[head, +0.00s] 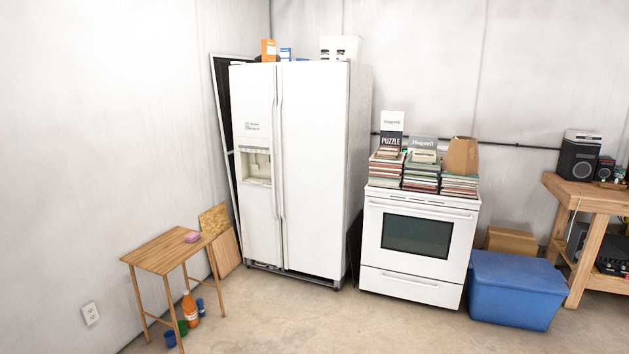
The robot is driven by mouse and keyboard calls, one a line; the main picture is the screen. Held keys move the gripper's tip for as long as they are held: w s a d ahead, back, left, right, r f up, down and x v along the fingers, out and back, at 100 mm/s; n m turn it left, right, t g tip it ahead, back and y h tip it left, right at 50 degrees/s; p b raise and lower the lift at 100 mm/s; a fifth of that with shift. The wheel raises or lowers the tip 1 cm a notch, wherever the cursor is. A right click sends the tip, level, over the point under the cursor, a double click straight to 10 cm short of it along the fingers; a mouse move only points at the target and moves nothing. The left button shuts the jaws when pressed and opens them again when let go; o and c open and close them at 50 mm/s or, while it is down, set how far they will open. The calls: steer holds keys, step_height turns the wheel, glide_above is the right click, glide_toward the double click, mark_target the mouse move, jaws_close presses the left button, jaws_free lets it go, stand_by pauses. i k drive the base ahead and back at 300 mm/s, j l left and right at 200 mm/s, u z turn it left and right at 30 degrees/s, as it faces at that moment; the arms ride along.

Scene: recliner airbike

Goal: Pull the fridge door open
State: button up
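A white side-by-side fridge (318,180) stands upright against the back wall, left of centre in the head view. Its narrower left door (253,210) carries an ice and water dispenser (256,166). Its wider right door (312,170) is plain. Both doors look shut. Two long vertical handles (279,150) run side by side along the seam between the doors. My gripper and arm do not show in this view.
A white stove (418,244) stacked with books is right of the fridge. A blue bin (516,290) and workbench (590,196) stand further right. The floor (300,315) before the fridge is clear.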

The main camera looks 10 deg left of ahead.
mark_target(313, 108)
steer(key=i+j+u, duration=0.5)
steer(key=i, duration=0.25)
steer(key=i+u, duration=0.25)
steer(key=i+j, duration=0.1)
steer(key=i, duration=0.7)
steer(key=i+j, duration=0.15)
steer(key=i, duration=0.7)
steer(key=i+j, duration=0.1)
steer(key=i, duration=0.7)
steer(key=i+j+z, duration=0.15)
steer(key=i, duration=0.25)
steer(key=i+j+z, duration=0.2)
steer(key=i, duration=0.2)
steer(key=i+j+z, duration=0.15)
steer(key=i, duration=0.2)
